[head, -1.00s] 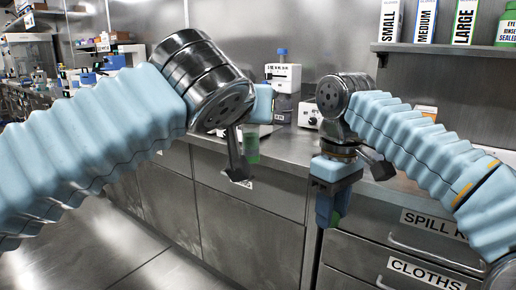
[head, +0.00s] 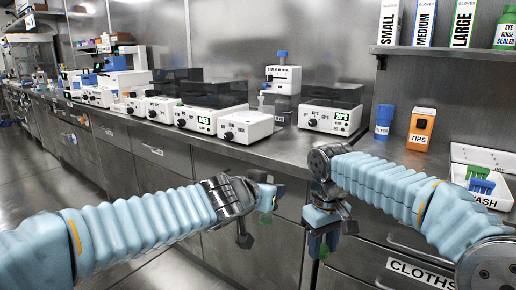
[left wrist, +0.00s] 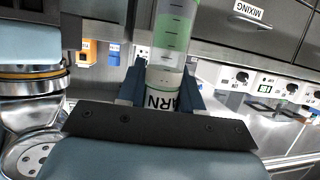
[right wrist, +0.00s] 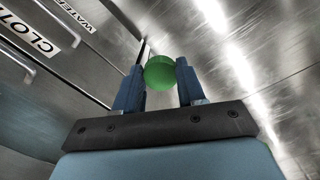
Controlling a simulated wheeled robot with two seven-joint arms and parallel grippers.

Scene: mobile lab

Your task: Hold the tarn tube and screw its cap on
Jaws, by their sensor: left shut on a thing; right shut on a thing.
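My left gripper (left wrist: 162,88) is shut on the tarn tube (left wrist: 172,45), a clear graduated tube with green contents. My right gripper (right wrist: 160,85) is shut on a round green cap (right wrist: 160,72). In the head view the right gripper (head: 324,232) points down, to the right of the left one; tube and cap are apart.
The steel bench (head: 285,148) runs behind both arms. It bears several white devices (head: 246,125), a blue filter cup (head: 384,121), an orange tips box (head: 420,128) and a white wash tray (head: 484,196). Drawers (head: 255,240) stand below its edge. Space between the grippers is clear.

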